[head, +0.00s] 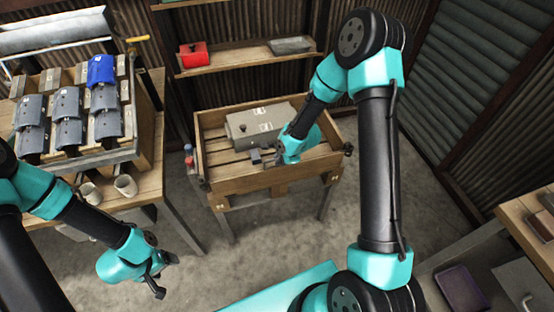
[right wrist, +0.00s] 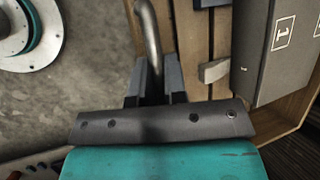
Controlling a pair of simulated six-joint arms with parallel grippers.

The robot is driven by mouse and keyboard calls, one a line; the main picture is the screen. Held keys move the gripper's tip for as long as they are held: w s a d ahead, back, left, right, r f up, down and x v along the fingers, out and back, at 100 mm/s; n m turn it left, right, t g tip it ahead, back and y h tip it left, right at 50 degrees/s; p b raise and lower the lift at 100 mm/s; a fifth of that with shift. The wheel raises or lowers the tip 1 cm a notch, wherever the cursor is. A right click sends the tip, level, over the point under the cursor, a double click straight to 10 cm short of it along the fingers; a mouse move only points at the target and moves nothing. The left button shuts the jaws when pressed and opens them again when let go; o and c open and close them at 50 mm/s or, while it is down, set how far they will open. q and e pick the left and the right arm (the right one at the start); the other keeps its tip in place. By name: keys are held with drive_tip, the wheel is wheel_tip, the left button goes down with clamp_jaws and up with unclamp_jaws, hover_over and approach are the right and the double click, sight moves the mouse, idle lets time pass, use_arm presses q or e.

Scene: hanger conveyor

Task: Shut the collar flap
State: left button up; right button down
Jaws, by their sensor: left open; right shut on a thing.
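I cannot pick out the collar flap for certain. A grey box (head: 245,122) with white labels and a dark knob lies in the wooden tray (head: 225,187); it also shows at the right of the right wrist view (right wrist: 280,60). My right gripper (head: 280,158) is low in the tray, in front of the box. My left gripper (head: 164,274) is open and empty above the floor, away from the tray.
A small grey block (head: 256,156) is beside my right gripper. At the left, a sloped rack (head: 100,157) holds several grey curved pieces and one blue piece (head: 101,70). Two mugs (head: 125,185) stand below it. A shelf behind holds a red box (head: 194,55). A bench stands at right.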

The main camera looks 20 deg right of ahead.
drive_tip(key=shift+w, duration=0.2)
drive_tip(key=c, duration=1.2)
unclamp_jaws()
drive_tip(key=v, duration=1.7)
drive_tip(key=shift+s+r, duration=0.1)
drive_tip(key=shift+r, duration=0.05)
